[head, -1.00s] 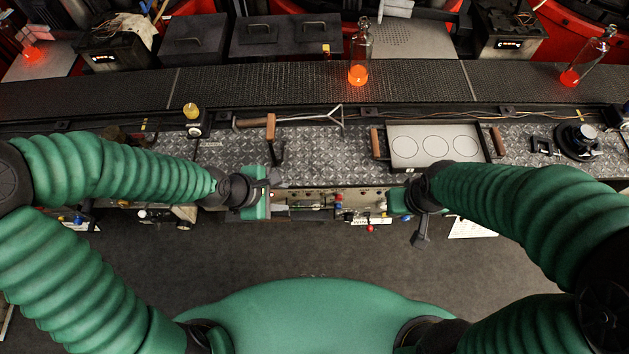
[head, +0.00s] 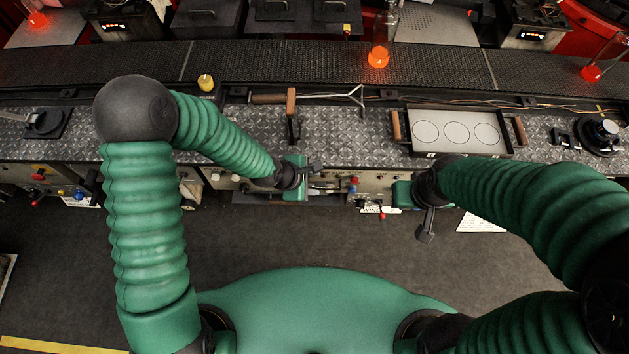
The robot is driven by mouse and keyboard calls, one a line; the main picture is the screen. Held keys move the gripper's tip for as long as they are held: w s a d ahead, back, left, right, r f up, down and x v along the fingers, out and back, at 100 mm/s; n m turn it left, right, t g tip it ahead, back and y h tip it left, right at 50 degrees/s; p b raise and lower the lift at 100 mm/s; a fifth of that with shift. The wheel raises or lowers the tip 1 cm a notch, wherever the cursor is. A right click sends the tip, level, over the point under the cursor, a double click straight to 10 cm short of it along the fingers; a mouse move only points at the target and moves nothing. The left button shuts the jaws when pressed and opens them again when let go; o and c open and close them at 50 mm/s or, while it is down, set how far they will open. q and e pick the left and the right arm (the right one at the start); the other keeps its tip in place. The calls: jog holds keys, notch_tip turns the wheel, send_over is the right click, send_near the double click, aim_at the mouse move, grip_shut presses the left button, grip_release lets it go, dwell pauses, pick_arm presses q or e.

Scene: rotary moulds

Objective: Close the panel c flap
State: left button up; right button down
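The bench front below the metal top carries a row of panels with knobs and fittings. One front section (head: 340,186) with small red and blue parts shows between my two grippers. I cannot read any panel letter or tell which piece is the panel c flap; my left gripper may cover part of it. My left gripper (head: 312,170) is at the bench's front edge, at the left end of that section, its dark fingers pointing right. My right gripper (head: 398,194) is at the right end of the section, fingers mostly hidden. Whether either is open or shut is unclear.
On the bench top lie a tray with three circles (head: 456,132), a wooden-handled tool (head: 291,102) and a round black fixture (head: 601,134). A red knob (head: 382,216) sticks out below the front section. The dark floor before the bench is clear.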

pick_arm(q)
jog(key=shift+a, duration=0.2)
jog(key=shift+c, duration=1.9)
jog(key=shift+d+r, duration=0.1)
jog(key=shift+d, duration=0.65)
grip_shut()
jog(key=shift+d, duration=0.35)
jog(key=shift+a, duration=0.35)
pick_arm(e)
jog(key=shift+d, duration=0.35)
pick_arm(q)
jog(key=shift+d, duration=0.1)
pick_arm(e)
jog(key=shift+d, duration=0.15)
pick_arm(q)
jog(key=shift+w, duration=0.15)
